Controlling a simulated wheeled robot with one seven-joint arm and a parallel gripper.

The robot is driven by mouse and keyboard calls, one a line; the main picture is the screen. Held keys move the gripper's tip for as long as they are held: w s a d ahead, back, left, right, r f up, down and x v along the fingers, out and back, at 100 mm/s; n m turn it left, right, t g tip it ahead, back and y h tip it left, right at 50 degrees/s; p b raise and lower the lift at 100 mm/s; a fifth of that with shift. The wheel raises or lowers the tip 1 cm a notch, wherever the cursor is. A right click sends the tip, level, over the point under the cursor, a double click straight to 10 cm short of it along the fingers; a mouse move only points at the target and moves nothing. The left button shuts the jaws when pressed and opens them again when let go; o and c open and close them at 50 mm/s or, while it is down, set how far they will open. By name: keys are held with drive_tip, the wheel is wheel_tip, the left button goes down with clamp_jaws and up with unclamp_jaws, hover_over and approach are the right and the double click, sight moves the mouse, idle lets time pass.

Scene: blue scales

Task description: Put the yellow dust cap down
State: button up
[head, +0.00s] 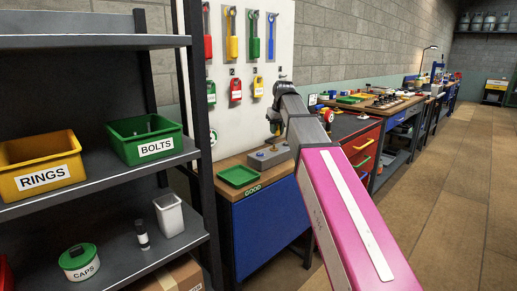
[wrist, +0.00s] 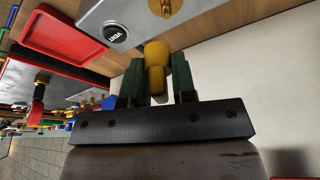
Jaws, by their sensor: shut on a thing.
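In the wrist view, the yellow dust cap (wrist: 156,54) sits between the two dark green fingers of my gripper (wrist: 157,68), which is shut on it. Just past the cap is a grey metal box (wrist: 125,10) with a black button marked VENT and a brass-yellow fitting (wrist: 170,8). I cannot tell whether the cap touches the fitting. In the head view, the grey box (head: 268,158) stands on the wooden top of a blue cabinet, below my wrist. My fingers and the cap are hidden there.
A green tray (head: 239,183) lies left of the grey box, with a GOOD label at the bench edge. A red tray (wrist: 62,50) shows in the wrist view. A dark shelf (head: 95,186) at left holds the RINGS and BOLTS bins and a CAPS tub (head: 80,265).

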drive_tip(key=w+a, duration=0.8)
drive_tip(key=f, duration=0.6)
drive_tip(key=shift+s+d, duration=0.2)
drive_tip(key=shift+s, duration=0.05)
wheel_tip(320, 180, down, 5)
drive_tip(key=shift+w+a+f, duration=0.15)
drive_tip(key=shift+f, duration=0.1)
drive_tip(key=shift+f, duration=0.15)
drive_tip(key=o, duration=0.9)
